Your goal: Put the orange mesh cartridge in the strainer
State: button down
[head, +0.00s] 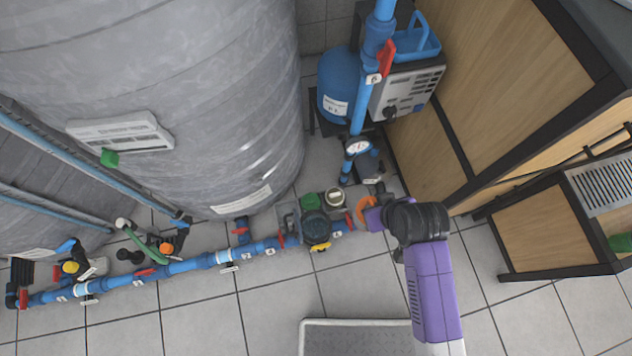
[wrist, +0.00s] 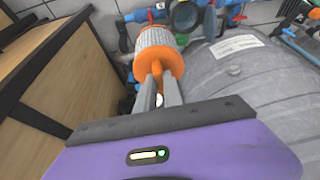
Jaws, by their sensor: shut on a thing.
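The orange mesh cartridge (wrist: 157,58) is in my gripper (wrist: 158,92) in the wrist view, with its light grey mesh pointing away from me. Both fingers close on its orange stem. In the head view, my gripper (head: 373,214) is just right of the pipe fittings, and part of the orange cartridge (head: 363,210) shows at its tip. A dark round housing (head: 316,227) on the blue pipe, left of the gripper, looks like the strainer. I cannot tell whether its top is open. The cartridge is apart from it in the head view.
A large grey tank (head: 170,90) stands behind the valved blue pipe (head: 195,263). A pump unit (head: 405,88) and wooden cabinet (head: 500,80) are at the right. A grey floor mat (head: 350,340) lies in front; tiled floor around it is clear.

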jog(key=s+a+f+n+b, duration=0.1)
jog(key=s+f+b, duration=0.2)
jog(key=f+b, duration=0.35)
jog(key=s+a+f+n+y+b, duration=0.1)
jog(key=s+f+n+b, duration=0.2)
jog(key=f, duration=0.6)
jog(key=s+a+f+b, duration=0.2)
jog(key=s+f+b, duration=0.2)
jog(key=f, duration=0.4)
jog(key=w+a+b, duration=0.5)
jog(key=w+a, duration=0.6)
jog(key=w, duration=0.3)
notch_tip(320, 180, down, 18)
jog(key=b, duration=0.7)
jog(key=shift+g+b, duration=0.3)
jog(key=shift+s+d, duration=0.1)
jog(key=shift+f, duration=0.1)
jog(key=c, duration=1.5)
grip_release()
